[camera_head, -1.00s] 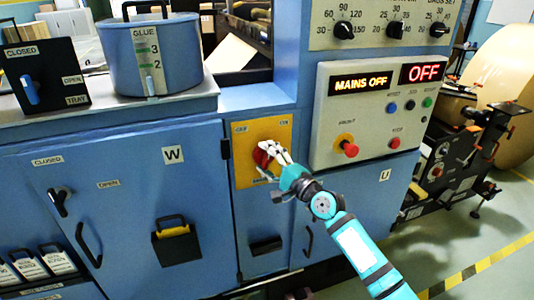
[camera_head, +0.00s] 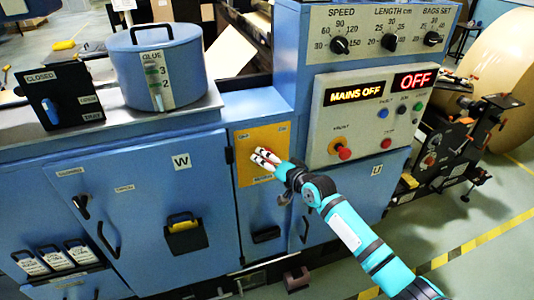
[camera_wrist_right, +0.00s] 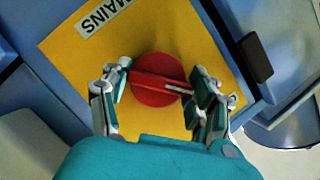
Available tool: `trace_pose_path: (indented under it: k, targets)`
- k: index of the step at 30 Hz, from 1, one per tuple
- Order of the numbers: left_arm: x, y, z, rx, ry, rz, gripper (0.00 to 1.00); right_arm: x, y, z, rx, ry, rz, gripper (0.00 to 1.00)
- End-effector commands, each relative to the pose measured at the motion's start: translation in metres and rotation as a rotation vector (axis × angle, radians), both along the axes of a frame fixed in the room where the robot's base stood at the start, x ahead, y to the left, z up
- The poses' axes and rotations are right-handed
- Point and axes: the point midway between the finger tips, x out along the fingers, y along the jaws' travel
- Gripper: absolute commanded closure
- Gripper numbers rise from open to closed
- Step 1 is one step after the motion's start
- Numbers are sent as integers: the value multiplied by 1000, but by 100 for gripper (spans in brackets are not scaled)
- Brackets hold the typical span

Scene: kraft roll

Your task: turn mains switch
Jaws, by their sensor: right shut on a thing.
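The mains switch is a round red knob (camera_wrist_right: 152,92) with a raised bar and a white pointer line, on a yellow plate (camera_wrist_right: 185,35) labelled MAINS in the right wrist view. In the head view the yellow plate (camera_head: 248,142) is on the blue machine front, and my gripper mostly hides the knob. My right gripper (camera_head: 266,158) reaches the plate from the lower right. In the wrist view its fingers (camera_wrist_right: 160,82) are shut on the knob's bar, one at each end. The display (camera_head: 353,93) reads MAINS OFF. My left gripper is not in view.
A control panel with a red knob (camera_head: 344,153) and small buttons is right of the plate. A second display (camera_head: 414,80) reads OFF. A blue glue pot (camera_head: 160,70) and a black CLOSED/OPEN lever box (camera_head: 62,100) stand at the left. A paper roll (camera_head: 485,75) is at the right.

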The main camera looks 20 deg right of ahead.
Motion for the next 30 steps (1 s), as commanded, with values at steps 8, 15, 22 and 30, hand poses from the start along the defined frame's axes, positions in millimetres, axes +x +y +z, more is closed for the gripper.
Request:
trace_pose_path:
  k: [8,15,22,30]
  targets:
    - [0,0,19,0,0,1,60,-1,1,-1,-113,2,1,72]
    - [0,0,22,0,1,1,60,-1,1,-3,-146,1,2,71]
    - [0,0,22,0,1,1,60,-1,1,-3,-150,0,2,72]
    - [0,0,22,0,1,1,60,-1,1,-3,-148,-1,2,21]
